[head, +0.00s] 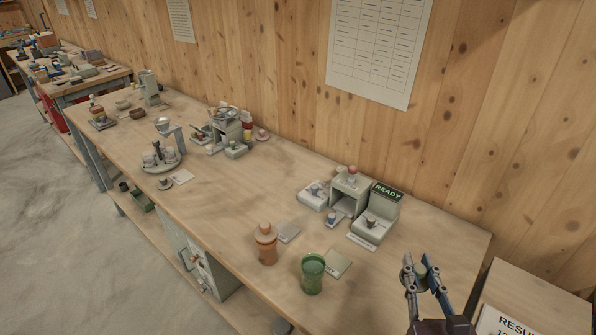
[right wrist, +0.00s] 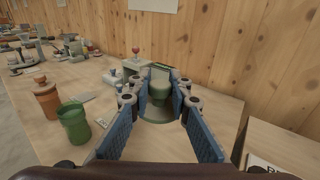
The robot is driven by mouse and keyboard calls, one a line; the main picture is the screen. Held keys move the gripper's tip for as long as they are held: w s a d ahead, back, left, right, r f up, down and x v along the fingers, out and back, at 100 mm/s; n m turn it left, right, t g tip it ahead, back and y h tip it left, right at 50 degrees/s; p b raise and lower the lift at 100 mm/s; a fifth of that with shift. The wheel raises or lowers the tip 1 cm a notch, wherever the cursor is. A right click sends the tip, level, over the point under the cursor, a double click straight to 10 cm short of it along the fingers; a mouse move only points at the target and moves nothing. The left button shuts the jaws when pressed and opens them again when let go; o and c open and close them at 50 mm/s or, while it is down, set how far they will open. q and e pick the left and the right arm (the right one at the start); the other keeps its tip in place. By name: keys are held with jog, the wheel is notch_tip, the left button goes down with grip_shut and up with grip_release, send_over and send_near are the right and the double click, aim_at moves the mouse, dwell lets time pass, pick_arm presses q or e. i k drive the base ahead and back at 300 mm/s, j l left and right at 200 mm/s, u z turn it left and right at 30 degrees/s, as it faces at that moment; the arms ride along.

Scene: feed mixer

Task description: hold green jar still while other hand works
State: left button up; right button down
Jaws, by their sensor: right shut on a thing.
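The green jar (head: 313,275) stands upright and open-topped near the front edge of the table. It also shows in the right wrist view (right wrist: 74,124), left of the fingers. My right gripper (head: 421,274) is in the air to the right of the jar, clear of it, above the table's right end. It is shut on a small green piece (right wrist: 159,92) that looks like a lid with a knob; the fingers partly hide it. My left gripper is not in view, and nothing is touching the jar.
An orange lidded jar (head: 266,246) stands left of the green one. Flat pads lie behind both jars. A grey device with a READY display (head: 388,190) stands at the back. A side table (head: 535,299) with a paper is at right. The table (head: 400,270) is bare right of the jar.

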aim_at(313, 266)
jog(key=j+z, duration=0.15)
jog(key=z, duration=0.2)
jog(key=i+j+z, duration=0.1)
jog(key=z, duration=0.25)
jog(key=j+z, duration=0.2)
jog(key=z, duration=0.15)
jog(key=j+z, duration=0.2)
jog(key=j, duration=0.4)
jog(key=j+z, duration=0.2)
jog(key=j, duration=0.4)
jog(key=j+z, duration=0.2)
jog(key=j, duration=0.4)
jog(key=k+j+z, duration=0.2)
jog(key=j, duration=0.4)
jog(key=k+j, duration=0.1)
jog(key=j, duration=0.8)
jog(key=k+j, duration=0.15)
jog(key=j, duration=0.3)
